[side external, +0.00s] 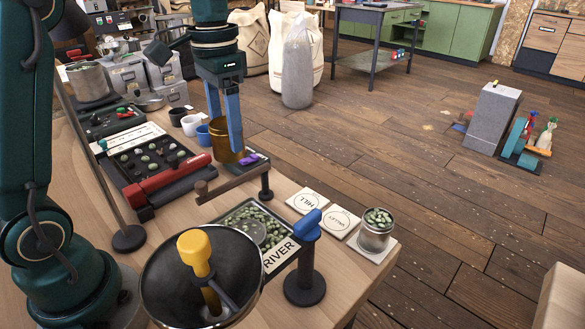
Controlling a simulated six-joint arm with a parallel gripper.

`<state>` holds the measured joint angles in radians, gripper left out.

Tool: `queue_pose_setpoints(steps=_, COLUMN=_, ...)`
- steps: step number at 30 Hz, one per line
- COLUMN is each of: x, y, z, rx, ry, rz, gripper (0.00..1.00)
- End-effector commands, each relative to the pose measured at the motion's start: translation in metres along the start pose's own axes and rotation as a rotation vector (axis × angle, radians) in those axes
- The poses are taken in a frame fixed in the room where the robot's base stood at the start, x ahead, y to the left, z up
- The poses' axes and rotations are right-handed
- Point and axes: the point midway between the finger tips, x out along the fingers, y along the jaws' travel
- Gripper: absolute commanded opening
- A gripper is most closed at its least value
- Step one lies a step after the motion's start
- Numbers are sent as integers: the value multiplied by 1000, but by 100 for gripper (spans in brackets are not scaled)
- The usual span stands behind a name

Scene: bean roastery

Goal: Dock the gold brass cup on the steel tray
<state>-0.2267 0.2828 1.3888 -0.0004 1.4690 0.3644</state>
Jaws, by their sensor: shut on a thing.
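The gold brass cup (220,146) is upright between the blue fingers of my gripper (225,132), which is shut on it. Its lower end is close to a small dark grey tray (264,161) with purple pieces on it; I cannot tell whether the cup touches it. Another metal tray (229,216) of green beans lies nearer the camera, behind a RIVER sign. I cannot tell for sure which is the steel tray.
Blue (203,133), white (190,124) and black (177,116) cups stand left of the gold cup. A steel bowl (160,280) and bean can (377,232) stand in front.

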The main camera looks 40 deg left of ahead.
Motion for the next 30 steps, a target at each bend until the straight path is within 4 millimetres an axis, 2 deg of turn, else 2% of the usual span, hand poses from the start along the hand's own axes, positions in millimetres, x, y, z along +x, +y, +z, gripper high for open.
queue_pose_setpoints(steps=1, x=0, y=11, z=2, rx=35, ry=0, rz=0, gripper=6)
queue_pose_setpoints(steps=9, x=2, y=61, z=17, rx=195, ry=1, rz=0, gripper=6)
queue_pose_setpoints(steps=21, x=68, y=56, z=16, rx=179, ry=-5, rz=2, gripper=6)
queue_pose_setpoints(steps=30, x=89, y=56, z=15, rx=178, ry=-2, rz=1, gripper=6)
